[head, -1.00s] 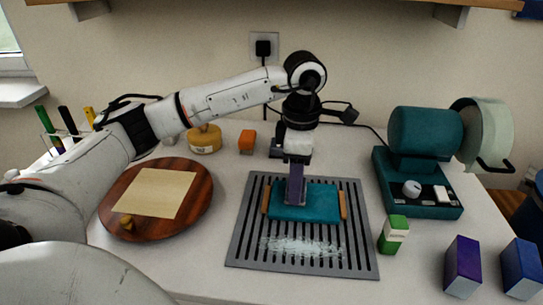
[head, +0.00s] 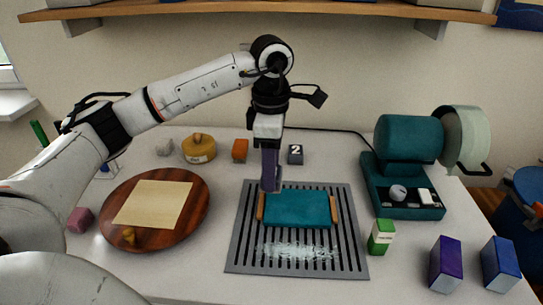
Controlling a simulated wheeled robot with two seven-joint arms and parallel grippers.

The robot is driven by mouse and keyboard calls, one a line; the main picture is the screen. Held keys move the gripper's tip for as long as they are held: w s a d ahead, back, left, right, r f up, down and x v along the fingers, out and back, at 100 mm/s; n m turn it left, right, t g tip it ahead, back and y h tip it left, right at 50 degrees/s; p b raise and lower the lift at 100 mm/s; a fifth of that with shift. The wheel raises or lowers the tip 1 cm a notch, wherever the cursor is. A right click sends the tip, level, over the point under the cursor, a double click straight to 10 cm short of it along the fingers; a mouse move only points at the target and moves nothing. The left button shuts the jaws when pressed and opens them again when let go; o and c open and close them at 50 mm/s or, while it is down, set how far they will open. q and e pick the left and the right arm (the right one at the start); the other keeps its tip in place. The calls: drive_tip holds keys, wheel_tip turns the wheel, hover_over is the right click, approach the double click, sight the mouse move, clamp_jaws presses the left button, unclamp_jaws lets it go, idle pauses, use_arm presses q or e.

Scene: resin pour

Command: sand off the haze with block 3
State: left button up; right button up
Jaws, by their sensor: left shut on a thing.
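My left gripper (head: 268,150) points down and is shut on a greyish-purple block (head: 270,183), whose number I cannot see. The block is at the back left part of the teal slab (head: 298,210); I cannot tell whether it touches it. The slab has wooden strips at both ends and lies on a grey slotted rack (head: 240,232). A white, streaky haze patch (head: 298,250) shows just in front of the slab, over the rack's slots. A dark block marked 2 (head: 295,154) stands behind the rack. My right gripper is not in view.
A round wooden board (head: 195,215) with a cream sheet (head: 153,204) lies left. A yellow pot (head: 198,150), orange block (head: 240,151) and pink block (head: 80,220) stand around it. Right are a teal machine (head: 405,185), green carton (head: 381,237), purple box (head: 446,264) and blue box (head: 500,264).

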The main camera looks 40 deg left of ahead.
use_arm(q)
drive_tip(key=shift+r+p, duration=0.65)
drive_tip(key=shift+r, duration=0.6)
